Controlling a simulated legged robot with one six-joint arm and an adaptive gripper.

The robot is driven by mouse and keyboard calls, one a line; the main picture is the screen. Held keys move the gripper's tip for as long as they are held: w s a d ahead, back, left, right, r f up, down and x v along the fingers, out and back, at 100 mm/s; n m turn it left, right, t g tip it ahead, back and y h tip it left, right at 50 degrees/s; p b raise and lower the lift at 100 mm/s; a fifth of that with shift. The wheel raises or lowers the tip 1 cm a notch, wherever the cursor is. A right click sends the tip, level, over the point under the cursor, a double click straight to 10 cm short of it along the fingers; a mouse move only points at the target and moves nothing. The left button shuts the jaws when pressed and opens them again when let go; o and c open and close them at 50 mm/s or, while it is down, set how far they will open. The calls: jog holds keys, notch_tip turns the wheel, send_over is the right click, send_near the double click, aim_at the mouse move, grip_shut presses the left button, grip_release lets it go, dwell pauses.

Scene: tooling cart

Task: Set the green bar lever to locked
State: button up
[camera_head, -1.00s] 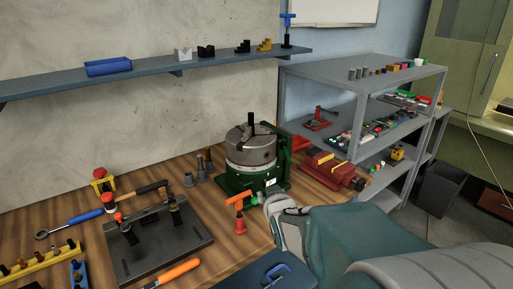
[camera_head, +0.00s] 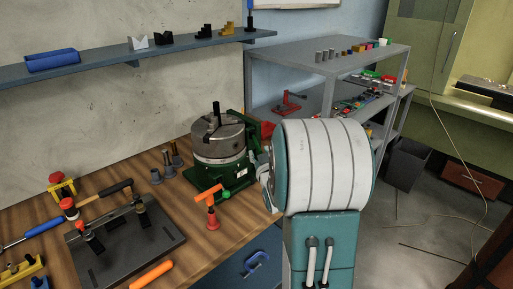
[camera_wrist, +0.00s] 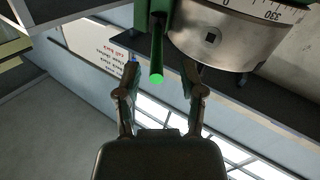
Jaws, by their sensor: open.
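The green bar lever (camera_wrist: 157,48) shows in the wrist view as a dark green rod with a bright green end, beside the round grey scaled body (camera_wrist: 232,32) of the rotary device. My gripper (camera_wrist: 161,80) is open. In the picture the lever's end lies between its two fingertips, with a gap on each side; I cannot tell the depth or any contact. In the head view the device stands on the bench with a green base (camera_head: 207,176) and a grey chuck (camera_head: 218,140).
An orange-handled red tool (camera_head: 211,205) stands just in front of the device. Grey sockets (camera_head: 167,168) stand left of it, and a dark fixture plate (camera_head: 128,243) lies farther left on the wooden bench. A grey shelf rack (camera_head: 340,55) stands behind my arm.

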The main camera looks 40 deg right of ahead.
aim_at(258, 145)
jog(key=shift+w+d+f, duration=0.15)
jog(key=shift+w+d, duration=0.85)
jog(key=shift+w, duration=0.1)
jog(key=shift+w+d, duration=0.2)
jog(key=shift+w, duration=0.1)
jog(key=shift+w+a, duration=0.1)
jog(key=shift+w, duration=0.05)
jog(key=shift+a, duration=0.4)
jog(key=shift+c, duration=0.6)
grip_shut()
jog(key=shift+d, duration=0.25)
